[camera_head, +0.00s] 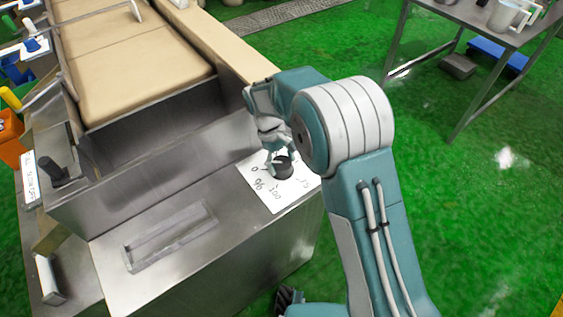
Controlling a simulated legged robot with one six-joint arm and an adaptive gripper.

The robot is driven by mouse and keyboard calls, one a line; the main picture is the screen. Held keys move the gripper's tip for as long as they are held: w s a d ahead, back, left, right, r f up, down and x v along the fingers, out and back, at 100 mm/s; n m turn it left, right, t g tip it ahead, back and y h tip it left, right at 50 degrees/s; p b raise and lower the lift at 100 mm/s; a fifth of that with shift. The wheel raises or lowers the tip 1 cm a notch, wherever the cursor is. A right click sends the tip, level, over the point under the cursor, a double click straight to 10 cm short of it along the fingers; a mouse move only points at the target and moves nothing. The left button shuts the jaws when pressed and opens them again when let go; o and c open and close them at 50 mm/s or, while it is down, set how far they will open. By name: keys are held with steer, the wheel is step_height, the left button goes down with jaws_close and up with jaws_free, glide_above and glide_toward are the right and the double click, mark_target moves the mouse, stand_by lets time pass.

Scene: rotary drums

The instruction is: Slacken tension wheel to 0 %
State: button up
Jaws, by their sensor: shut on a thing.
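The tension wheel (284,171) is a small dark round knob on a white label card (262,194) on top of the steel cabinet. My wrist and fingers hide the knob's far side and part of the card. I cannot tell which mark the knob points to.
The steel cabinet (170,275) has a recessed slot (170,237). A black-handled lever (55,171) stands at the left. Beige conveyor panels (140,70) lie behind. A metal table (470,20) with cups stands at the upper right. Green floor (480,200) at the right is open.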

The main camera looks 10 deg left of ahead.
steer(key=o, duration=0.9)
steer(key=shift+w+a+r, duration=0.1)
steer(key=shift+w, duration=0.1)
steer(key=v, duration=1.1)
steer(key=shift+a+r, duration=0.15)
steer(key=shift+r, duration=0.2)
